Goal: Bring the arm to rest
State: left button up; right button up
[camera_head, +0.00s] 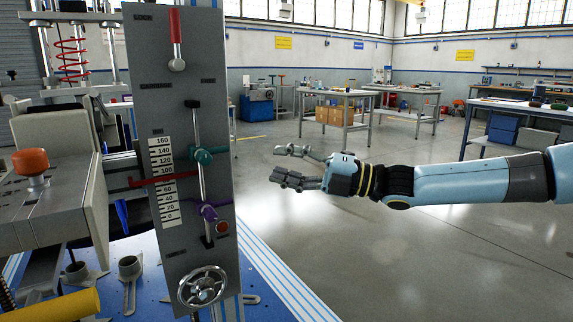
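My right arm (440,184) comes in from the right edge, stretched out roughly level. My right gripper (284,166) points left with its fingers spread apart and nothing between them. It is in the air to the right of the grey control panel (153,85) of the test machine, apart from it in the picture. The panel carries a lever with a red grip (175,25), a white scale (162,185), a green knob (204,156), a purple pointer (209,212) and a handwheel (202,286). My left gripper is not in view.
An orange knob (30,162) sits on the machine at the left. A yellow bar (55,305) lies at the lower left. Workbenches (340,93) stand at the back and a blue-framed bench (515,104) at the right. The floor (420,265) below my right arm is clear.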

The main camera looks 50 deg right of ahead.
dwell(0.6)
jog(key=s+d+f+m+h, duration=0.25)
jog(key=f+m+h, duration=0.2)
jog(key=f, duration=0.65)
jog(key=s+d+f+m+h, duration=0.25)
jog(key=f+m+h, duration=0.2)
jog(key=f, duration=0.55)
jog(key=s+a+f+m+g+h, duration=0.15)
jog(key=s+f+m, duration=0.25)
jog(key=f, duration=0.5)
jog(key=s+f+m+g+h, duration=0.1)
jog(key=s+f+m+g, duration=0.3)
jog(key=f, duration=0.6)
jog(key=s+a+f+m+g, duration=0.25)
jog(key=s+a+f, duration=0.25)
jog(key=s+f, duration=0.4)
jog(key=s+a+f+m+g, duration=0.25)
jog(key=s+a+f, duration=0.4)
jog(key=s, duration=0.45)
jog(key=s+a+f+m+g, duration=0.1)
jog(key=s+f+m+g, duration=0.1)
jog(key=s, duration=0.5)
jog(key=s+a+f+m+g, duration=0.1)
jog(key=s+a+f+g, duration=0.1)
jog(key=s, duration=0.5)
jog(key=shift+a+f+m+g, duration=0.15)
jog(key=shift+f+m+g, duration=0.35)
jog(key=shift+g, duration=0.35)
